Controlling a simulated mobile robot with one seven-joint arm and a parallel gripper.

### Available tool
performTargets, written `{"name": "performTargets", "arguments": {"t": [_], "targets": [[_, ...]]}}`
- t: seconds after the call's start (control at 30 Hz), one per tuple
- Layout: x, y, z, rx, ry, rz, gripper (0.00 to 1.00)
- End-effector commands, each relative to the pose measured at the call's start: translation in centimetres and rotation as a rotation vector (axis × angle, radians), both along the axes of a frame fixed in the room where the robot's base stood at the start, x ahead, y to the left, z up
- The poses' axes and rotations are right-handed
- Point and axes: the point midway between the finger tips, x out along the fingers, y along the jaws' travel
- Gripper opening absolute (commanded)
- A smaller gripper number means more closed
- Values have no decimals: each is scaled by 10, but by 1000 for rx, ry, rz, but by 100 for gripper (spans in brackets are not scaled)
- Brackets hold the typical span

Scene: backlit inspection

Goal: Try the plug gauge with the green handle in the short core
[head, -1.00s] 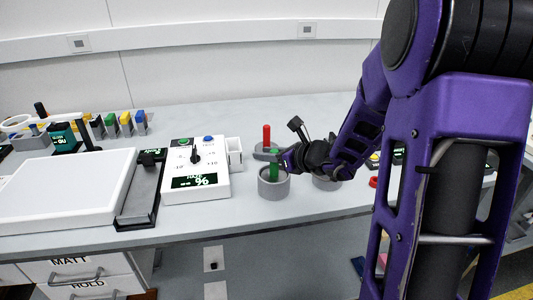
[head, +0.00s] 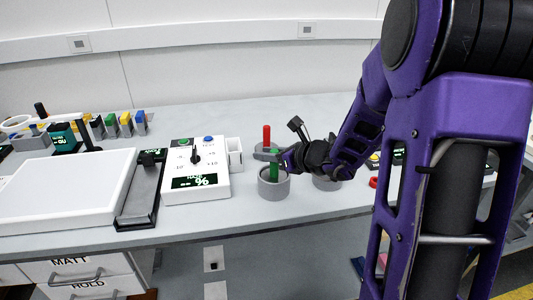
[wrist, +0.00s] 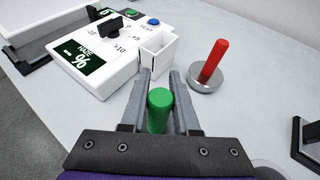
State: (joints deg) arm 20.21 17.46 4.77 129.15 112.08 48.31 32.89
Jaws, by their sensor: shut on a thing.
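The green handle (head: 274,172) of the plug gauge stands upright between my gripper's fingers (head: 268,156). My gripper is shut on it. In the wrist view, the round top of the green handle (wrist: 158,110) shows between the two grey fingers (wrist: 160,100). The lower end of the gauge is at the mouth of a grey ring-shaped core (head: 274,187) on the bench; how deep it sits is hidden. A second grey core (head: 327,183) stands to the right, partly hidden by my arm. I cannot tell from this angle which core is shorter.
A red-handled gauge (wrist: 214,62) stands on a round grey base behind my gripper. A white meter box (head: 196,172) with a dial and a small white bin (head: 235,155) is to the left. A black stand (head: 298,128) is behind my wrist. The front bench strip is clear.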

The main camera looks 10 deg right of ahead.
Motion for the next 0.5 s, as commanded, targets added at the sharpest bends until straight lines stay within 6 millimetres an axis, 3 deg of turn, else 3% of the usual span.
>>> {"name": "performTargets", "arguments": {"t": [0.5], "targets": [[0,0,23,0,-1,0,0]]}}
